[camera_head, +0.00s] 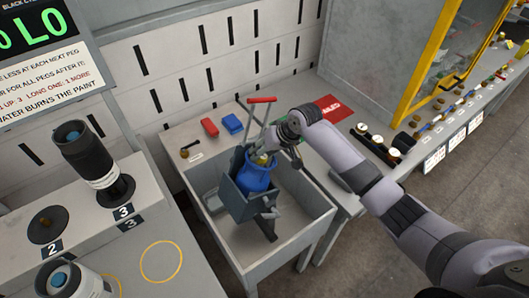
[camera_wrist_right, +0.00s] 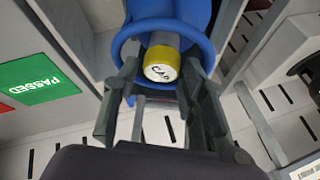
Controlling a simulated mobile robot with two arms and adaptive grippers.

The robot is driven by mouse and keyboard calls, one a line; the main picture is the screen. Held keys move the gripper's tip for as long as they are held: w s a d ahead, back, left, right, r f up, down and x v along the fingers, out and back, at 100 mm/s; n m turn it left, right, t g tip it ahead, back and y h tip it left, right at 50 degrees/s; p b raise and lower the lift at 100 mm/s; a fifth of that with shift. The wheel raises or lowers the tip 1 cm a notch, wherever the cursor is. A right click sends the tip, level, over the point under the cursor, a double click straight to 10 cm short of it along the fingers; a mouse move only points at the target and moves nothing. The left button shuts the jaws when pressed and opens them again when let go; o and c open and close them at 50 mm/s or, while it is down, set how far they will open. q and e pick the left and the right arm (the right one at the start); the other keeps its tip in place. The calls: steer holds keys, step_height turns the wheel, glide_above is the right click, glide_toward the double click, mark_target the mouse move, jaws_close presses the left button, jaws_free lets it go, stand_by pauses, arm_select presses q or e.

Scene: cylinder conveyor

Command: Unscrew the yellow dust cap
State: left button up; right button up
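The yellow dust cap (camera_wrist_right: 160,66), marked "CAP", sits on the neck of the blue cylinder (camera_wrist_right: 170,18), inside its blue collar ring. In the head view the blue cylinder (camera_head: 256,178) stands tilted in a grey holder (camera_head: 243,205), and a little of the yellow cap (camera_head: 262,160) shows beside my gripper. My right gripper (camera_head: 272,154) is at the cylinder's top. In the right wrist view its two fingers (camera_wrist_right: 160,82) stand apart on either side of the cap, with small gaps seen at both sides. My left gripper is out of view.
The holder stands in a grey basin (camera_head: 300,250). A red-handled bar (camera_head: 262,100) rises just behind the cylinder. A pedestal with a black cylinder (camera_head: 85,155) stands at left.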

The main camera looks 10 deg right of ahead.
stand_by(0.4)
steer(key=shift+p, duration=0.45)
jaws_close()
steer(key=shift+o, duration=0.7)
jaws_free()
steer(key=shift+w+d+r+p, duration=0.1)
steer(key=shift+d+r+p, duration=0.1)
steer(key=shift+r+p, duration=0.4)
steer(key=shift+w+d+r+p, duration=0.1)
steer(key=shift+d+r+p, duration=0.1)
steer(key=shift+r+p, duration=0.35)
